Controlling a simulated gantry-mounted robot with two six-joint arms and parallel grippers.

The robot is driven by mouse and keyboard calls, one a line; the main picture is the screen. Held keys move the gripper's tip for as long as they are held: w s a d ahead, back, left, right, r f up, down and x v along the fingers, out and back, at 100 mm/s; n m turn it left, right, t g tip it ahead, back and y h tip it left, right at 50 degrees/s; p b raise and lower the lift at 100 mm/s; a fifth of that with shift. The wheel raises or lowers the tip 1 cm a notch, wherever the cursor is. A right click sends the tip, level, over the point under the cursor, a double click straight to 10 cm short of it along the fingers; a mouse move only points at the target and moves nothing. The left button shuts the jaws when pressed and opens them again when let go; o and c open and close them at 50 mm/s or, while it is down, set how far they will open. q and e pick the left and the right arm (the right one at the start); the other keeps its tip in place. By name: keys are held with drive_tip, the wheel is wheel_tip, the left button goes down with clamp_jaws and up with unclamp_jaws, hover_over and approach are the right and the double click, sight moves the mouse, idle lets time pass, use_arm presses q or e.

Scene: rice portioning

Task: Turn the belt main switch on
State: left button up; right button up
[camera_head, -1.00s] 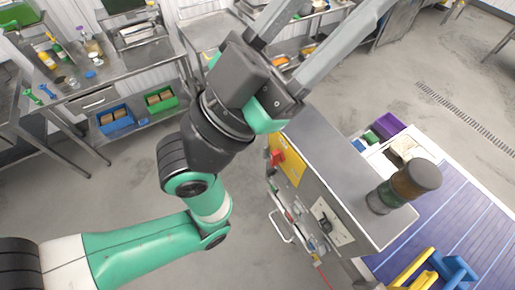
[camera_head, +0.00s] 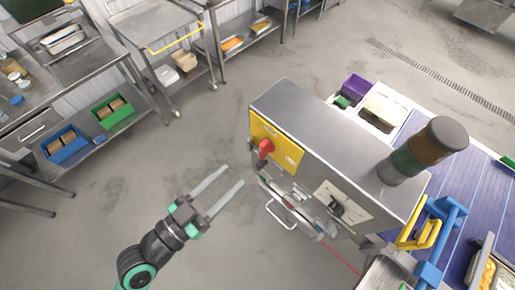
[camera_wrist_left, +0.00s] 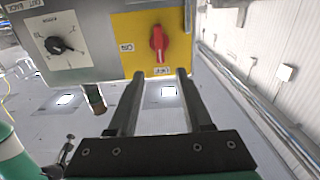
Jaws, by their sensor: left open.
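The belt main switch is a red rotary handle (camera_head: 266,147) on a yellow plate (camera_head: 287,154) at the left end of the grey control cabinet (camera_head: 325,135). In the left wrist view the red handle (camera_wrist_left: 157,43) stands upright on the yellow plate (camera_wrist_left: 128,28), with small labels left of it and below it. My left gripper (camera_head: 226,175) is open and empty, its fingers pointing toward the cabinet, left of and apart from the switch. In the left wrist view its fingertips (camera_wrist_left: 160,74) sit just below the handle. My right gripper is not in view.
A black rotary knob (camera_head: 337,208) on a pale plate and a metal handle (camera_head: 281,216) are on the same cabinet face. A stack light (camera_head: 425,150) stands on top. The blue conveyor belt (camera_head: 460,190) runs behind. Floor left of the cabinet is clear.

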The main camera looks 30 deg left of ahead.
sight(261, 150)
use_arm(q)
drive_tip(key=p+x, duration=0.2)
drive_tip(key=x, duration=0.8)
drive_tip(key=shift+w+r, duration=0.1)
drive_tip(key=shift+w, duration=0.15)
clamp_jaws()
